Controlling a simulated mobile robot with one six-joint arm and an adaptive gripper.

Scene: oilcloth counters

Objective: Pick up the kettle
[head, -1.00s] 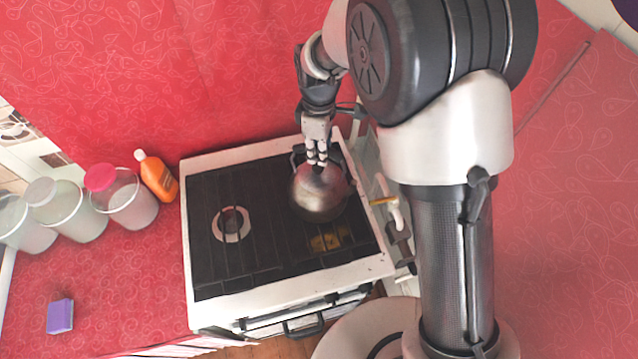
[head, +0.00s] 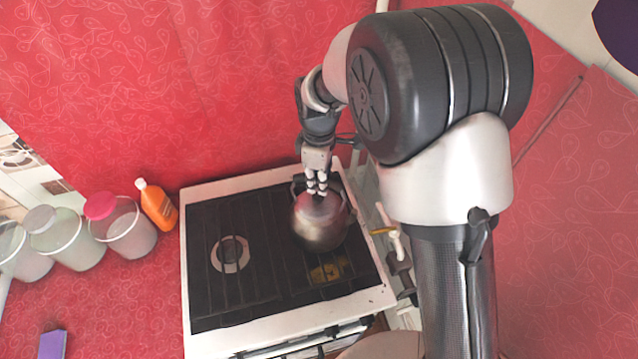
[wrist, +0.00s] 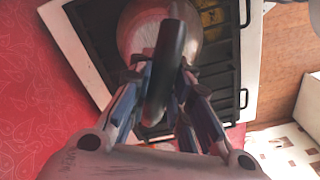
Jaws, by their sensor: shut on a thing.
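The kettle (head: 320,226) is a rounded, shiny metal vessel at the right side of the stove top in the head view. It also shows in the wrist view (wrist: 143,32), with its dark handle (wrist: 166,68) running between my fingers. My gripper (head: 317,188) comes down on the kettle from above and is shut on the handle. The fingers hide part of the handle. From these views I cannot tell whether the kettle's base touches the grate.
The stove (head: 205,325) has a white frame and black grates, with an open burner (head: 230,254) left of the kettle. An orange bottle (head: 158,207) and several lidded jars (head: 130,238) stand on the red counter to the left. A purple block (head: 52,344) lies at lower left.

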